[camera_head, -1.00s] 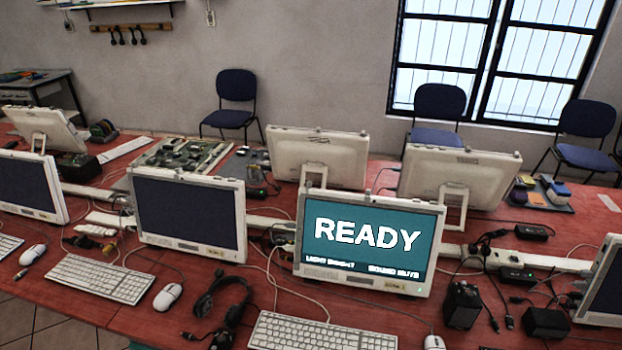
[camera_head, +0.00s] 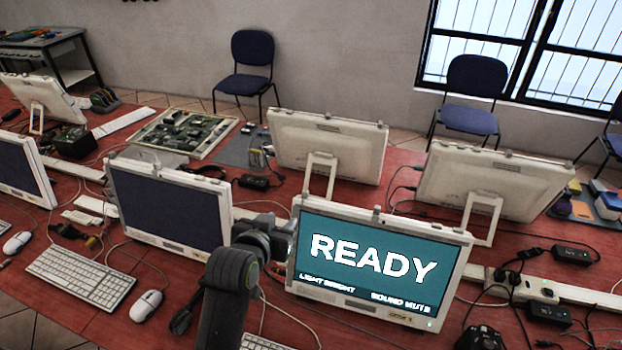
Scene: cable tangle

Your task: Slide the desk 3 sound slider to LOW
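A lit monitor (camera_head: 372,258) stands on the red desk, its teal screen showing READY, LIGHT BRIGHT and SOUND MUTE. Small controls or labels (camera_head: 400,316) sit on the right of its lower bezel; I cannot make out a slider or its marks. My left gripper (camera_head: 284,243) is in front of the monitor's left edge, seen from behind, its fingers mostly hidden. I cannot tell whether it is open, or whether it touches the monitor. My grey arm covers part of the desk there. My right gripper is out of view.
A dark monitor (camera_head: 170,208) stands close left of my arm. A keyboard (camera_head: 80,277) and white mouse (camera_head: 146,306) lie in front of it. Black power adapters (camera_head: 572,255) and loose cables lie at the right. Two more monitors stand behind with their backs to me.

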